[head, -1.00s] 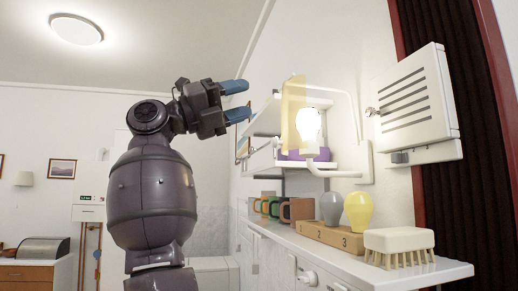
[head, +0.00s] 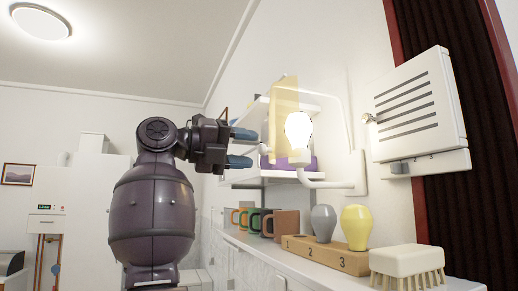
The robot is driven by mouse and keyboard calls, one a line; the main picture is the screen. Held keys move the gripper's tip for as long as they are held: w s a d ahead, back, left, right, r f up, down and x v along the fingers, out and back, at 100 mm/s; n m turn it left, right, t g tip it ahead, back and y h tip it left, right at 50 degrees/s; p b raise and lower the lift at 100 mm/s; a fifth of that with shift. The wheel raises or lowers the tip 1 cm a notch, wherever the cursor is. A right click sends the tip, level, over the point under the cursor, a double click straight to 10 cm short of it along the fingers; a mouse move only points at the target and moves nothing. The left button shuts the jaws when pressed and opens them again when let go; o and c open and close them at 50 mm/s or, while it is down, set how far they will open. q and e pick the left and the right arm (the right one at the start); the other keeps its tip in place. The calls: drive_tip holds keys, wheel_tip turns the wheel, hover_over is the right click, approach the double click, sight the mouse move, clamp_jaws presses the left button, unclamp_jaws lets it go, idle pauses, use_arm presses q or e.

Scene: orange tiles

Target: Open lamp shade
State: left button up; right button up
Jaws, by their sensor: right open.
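The wall lamp has a translucent yellow shade (head: 284,100) at the middle of the head view, beside a lit white bulb (head: 298,132). The shade stands upright on the bulb's left, and the bulb's right side is uncovered. A small pale knob (head: 265,149) shows at the shade's lower left. My right gripper (head: 248,148) is open, with two blue fingers pointing right toward the shade. No object shows between the fingers. In the picture the fingertips are just left of the knob; I cannot tell whether they touch it. My left gripper is not in view.
A white lamp arm (head: 335,184) runs to the wall. Below are several mugs (head: 286,223), a numbered wooden block (head: 335,254) with grey (head: 323,222) and yellow (head: 355,226) bulbs, and a brush (head: 407,262). A white slatted box (head: 418,110) hangs at right.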

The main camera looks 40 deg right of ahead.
sight(260, 150)
drive_tip(key=shift+x, duration=1.6)
drive_tip(key=shift+c, duration=0.5)
clamp_jaws()
